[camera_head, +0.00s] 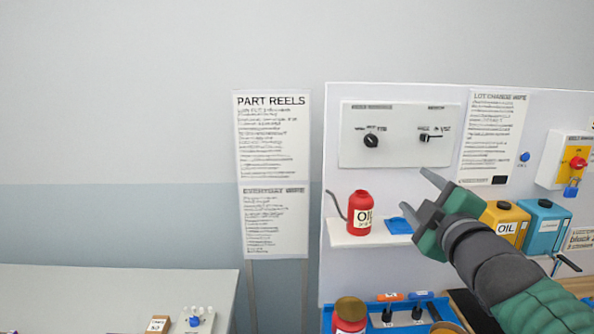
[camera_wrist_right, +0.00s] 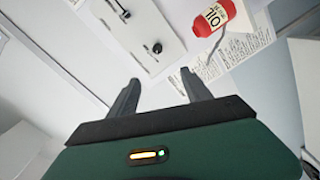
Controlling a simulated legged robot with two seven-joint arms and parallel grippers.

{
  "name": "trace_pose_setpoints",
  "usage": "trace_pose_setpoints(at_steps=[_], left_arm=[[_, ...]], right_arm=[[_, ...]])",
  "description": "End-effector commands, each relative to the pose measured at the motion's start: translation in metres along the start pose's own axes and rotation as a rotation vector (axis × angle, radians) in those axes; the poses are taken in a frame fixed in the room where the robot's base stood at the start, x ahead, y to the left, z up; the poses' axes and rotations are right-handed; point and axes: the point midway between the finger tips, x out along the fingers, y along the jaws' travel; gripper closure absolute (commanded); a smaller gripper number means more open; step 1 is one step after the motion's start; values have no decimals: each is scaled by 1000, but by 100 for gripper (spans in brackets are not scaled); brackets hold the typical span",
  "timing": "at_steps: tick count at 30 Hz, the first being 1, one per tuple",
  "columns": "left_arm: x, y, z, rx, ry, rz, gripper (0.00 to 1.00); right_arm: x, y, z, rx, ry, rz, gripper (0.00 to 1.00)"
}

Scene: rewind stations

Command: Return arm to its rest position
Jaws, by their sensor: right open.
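My right gripper (camera_head: 418,200) is in the head view, in front of the white panel (camera_head: 340,130), with its arm coming in from the lower right. Its jaws are open and hold nothing. In the right wrist view the two fingers of the right gripper (camera_wrist_right: 162,92) stand apart with nothing between them. The gripper is to the right of the red oil can (camera_head: 360,213) and left of the yellow oil can (camera_head: 505,222). The red can also shows at the top of the wrist view (camera_wrist_right: 213,16). My left gripper is not in view.
A control plate with two black knobs (camera_head: 395,135) is on the panel above the gripper. A small shelf (camera_head: 350,238) bears the red can and a blue item (camera_head: 400,225). A blue tray (camera_head: 398,326) lies below. A pale table (camera_head: 90,290) at left is largely bare.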

Motion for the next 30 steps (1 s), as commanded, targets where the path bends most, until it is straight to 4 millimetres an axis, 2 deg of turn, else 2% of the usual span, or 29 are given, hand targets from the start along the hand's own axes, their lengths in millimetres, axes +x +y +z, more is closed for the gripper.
trace_pose_setpoints(at_steps=[1, 8, 11, 17, 19, 23, 24, 27, 30], left_arm=[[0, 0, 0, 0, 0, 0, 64], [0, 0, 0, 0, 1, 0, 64], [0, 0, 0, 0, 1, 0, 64], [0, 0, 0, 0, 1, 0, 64], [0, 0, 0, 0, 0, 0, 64], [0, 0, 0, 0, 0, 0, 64], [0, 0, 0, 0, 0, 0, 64], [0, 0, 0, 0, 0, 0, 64], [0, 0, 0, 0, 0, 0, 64]], right_arm=[[1, -12, 5, 21, -15, -22, 43], [2, -60, 28, 130, -95, -115, 43], [0, -88, 42, 192, -144, -167, 43], [-16, -164, 76, 354, -292, -300, 43], [-27, -198, 91, 424, -366, -357, 43], [-68, -280, 125, 595, -569, -488, 43], [-88, -309, 135, 656, -652, -533, 43], [-144, -372, 156, 797, -867, -627, 43], [-195, -414, 166, 900, -1047, -687, 43]])
